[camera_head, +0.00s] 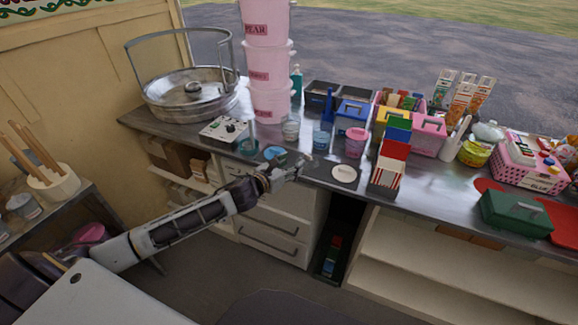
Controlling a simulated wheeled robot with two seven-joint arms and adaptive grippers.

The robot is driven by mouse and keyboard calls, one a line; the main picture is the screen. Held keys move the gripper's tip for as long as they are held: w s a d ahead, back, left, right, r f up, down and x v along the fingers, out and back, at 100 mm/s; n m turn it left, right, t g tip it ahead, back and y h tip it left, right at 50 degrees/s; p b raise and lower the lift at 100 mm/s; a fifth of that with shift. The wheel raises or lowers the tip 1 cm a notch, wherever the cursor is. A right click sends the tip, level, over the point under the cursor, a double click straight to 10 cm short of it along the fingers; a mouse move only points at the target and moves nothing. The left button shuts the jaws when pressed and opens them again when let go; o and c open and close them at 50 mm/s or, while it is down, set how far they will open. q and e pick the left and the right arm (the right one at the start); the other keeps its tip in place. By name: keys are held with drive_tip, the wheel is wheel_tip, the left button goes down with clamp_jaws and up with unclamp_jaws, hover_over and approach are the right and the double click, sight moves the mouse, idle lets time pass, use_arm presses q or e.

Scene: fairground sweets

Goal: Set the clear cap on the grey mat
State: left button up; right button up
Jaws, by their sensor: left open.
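A dark grey mat (318,173) lies at the front edge of the counter. A pale round disc (344,173) lies flat on its right part; I cannot tell whether this is the clear cap. I cannot make out a clear cap for certain anywhere else. My left gripper (297,170) is open at the counter's front edge, just left of the mat, its fingers pointing right. I see nothing held between its fingers, though they are small. A blue round lid (274,153) lies on the counter behind the gripper. My right gripper is out of view.
A pink tub (356,142), a blue tub (322,139) and striped boxes (386,174) stand behind and right of the mat. A control box (224,130) and large metal bowl (190,96) stand left. A green box (516,214) is far right.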

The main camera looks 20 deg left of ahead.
use_arm(q)
drive_tip(key=shift+s+r, duration=0.1)
drive_tip(key=shift+s, duration=0.2)
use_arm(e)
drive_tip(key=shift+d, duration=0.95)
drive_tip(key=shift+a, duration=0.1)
